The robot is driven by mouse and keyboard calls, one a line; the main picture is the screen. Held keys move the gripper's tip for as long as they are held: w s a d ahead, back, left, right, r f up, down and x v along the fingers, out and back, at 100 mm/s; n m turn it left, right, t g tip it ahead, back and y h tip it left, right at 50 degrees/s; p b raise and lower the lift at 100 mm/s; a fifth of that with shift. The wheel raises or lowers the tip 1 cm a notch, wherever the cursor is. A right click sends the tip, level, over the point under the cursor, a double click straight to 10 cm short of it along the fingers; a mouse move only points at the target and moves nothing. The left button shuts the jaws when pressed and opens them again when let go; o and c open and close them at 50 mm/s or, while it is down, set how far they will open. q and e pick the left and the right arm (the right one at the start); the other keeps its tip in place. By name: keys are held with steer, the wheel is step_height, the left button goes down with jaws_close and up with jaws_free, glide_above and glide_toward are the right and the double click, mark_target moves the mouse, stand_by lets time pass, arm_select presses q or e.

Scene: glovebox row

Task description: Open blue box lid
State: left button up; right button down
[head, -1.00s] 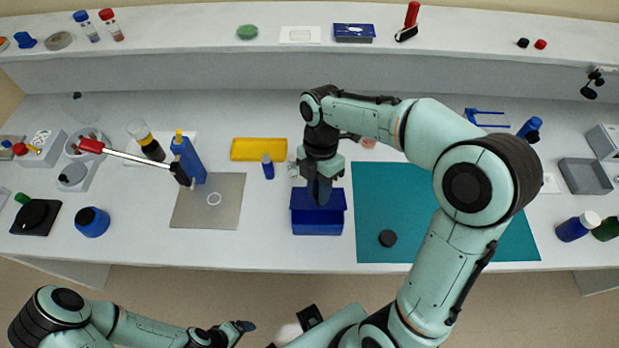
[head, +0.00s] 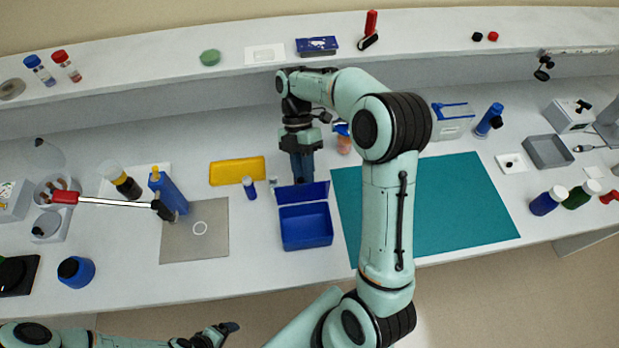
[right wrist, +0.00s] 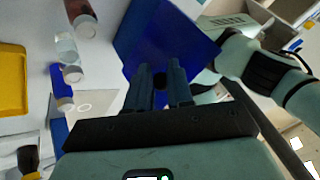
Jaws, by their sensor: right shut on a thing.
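The blue box (head: 306,228) stands on the white bench with its front compartment open and empty. Its blue lid (head: 303,193) is raised at the back edge, and it fills the upper middle of the right wrist view (right wrist: 165,40). My right gripper (head: 303,178) is behind the raised lid, pointing down. In the right wrist view its fingers (right wrist: 162,80) are shut on the lid, around a small dark part of it. My left gripper (head: 225,330) is low at the bottom edge, away from the box; its jaws are too small to read.
A teal mat (head: 470,205) lies right of the box, partly behind my right arm. A yellow tray (head: 237,171), a small blue bottle (head: 249,188) and a grey plate (head: 215,240) are left of it. The bench in front of the box is clear.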

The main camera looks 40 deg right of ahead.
steer(key=shift+w+f+g+y, duration=0.4)
steer(key=shift+w+f+g, duration=0.1)
steer(key=shift+w+f, duration=0.2)
steer(key=shift+s+a+f, duration=0.1)
steer(key=c, duration=1.1)
jaws_free()
steer(key=shift+o, duration=0.6)
steer(key=shift+w+a, duration=0.2)
steer(key=shift+s+d, duration=0.1)
steer(key=shift+d, duration=0.1)
